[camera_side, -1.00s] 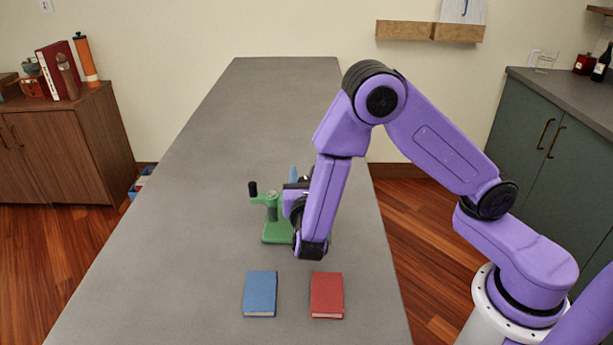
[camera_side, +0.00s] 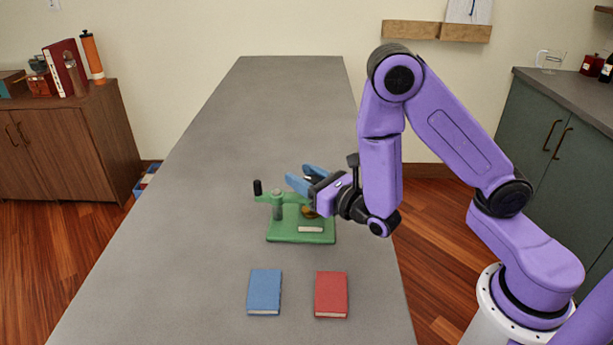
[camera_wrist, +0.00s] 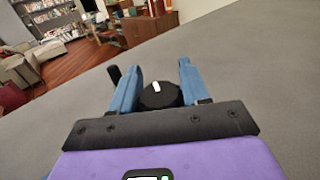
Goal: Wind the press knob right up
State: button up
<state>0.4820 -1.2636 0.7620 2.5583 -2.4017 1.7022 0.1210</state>
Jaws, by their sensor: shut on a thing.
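The green press (camera_side: 285,234) stands on the grey table, with a pale block (camera_side: 311,229) on its base and a brass-coloured part (camera_side: 310,212) above that. A black upright handle (camera_side: 258,187) is on its left arm; it also shows in the wrist view (camera_wrist: 114,73). The press knob (camera_wrist: 160,96) is a black disc with a white mark in the wrist view, between the blue fingers. My gripper (camera_side: 304,178) reaches in from the right and is shut on the knob, one finger on each side (camera_wrist: 157,76). In the side view my fingers hide the knob.
A blue book (camera_side: 264,291) and a red book (camera_side: 331,293) lie in front of the press. The grey table (camera_side: 210,180) is clear to the left and behind. A cabinet (camera_side: 68,150) stands beyond the left edge.

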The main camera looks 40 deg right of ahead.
aim_at(316, 180)
jog(key=shift+a+n+g+y, duration=0.2)
jog(key=shift+n+g+y, duration=0.2)
jog(key=shift+n+y, duration=1.35)
jog(key=shift+a+y, duration=0.1)
jog(key=shift+y, duration=0.55)
jog(key=o, duration=1)
jog(key=shift+s, duration=0.1)
jog(key=shift+v, duration=1.5)
jog(key=shift+r, duration=3.55)
